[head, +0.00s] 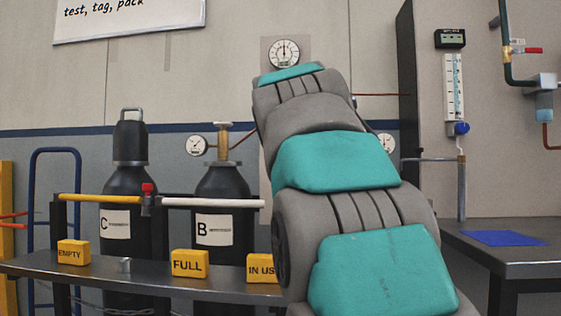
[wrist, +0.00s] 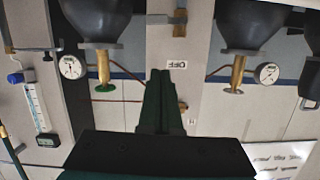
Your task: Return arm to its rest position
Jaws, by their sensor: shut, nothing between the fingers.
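My gripper (wrist: 159,76) shows in the wrist view as two dark fingers pressed together, with nothing between them. It points toward the wall and gas cylinders, and that view is upside down. In the head view my grey and teal arm rises from the bottom right of centre up to the wall gauge, and it hides the gripper. The arm stands in front of the right end of the shelf and partly covers the yellow IN USE block (head: 261,268).
Black cylinders C (head: 128,240) and B (head: 222,260) stand behind a rail and a dark shelf (head: 100,276). Yellow EMPTY (head: 73,253) and FULL (head: 189,264) blocks sit on the shelf. At right, a grey bench (head: 480,262) holds a blue mat (head: 502,238), below a flowmeter (head: 453,88).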

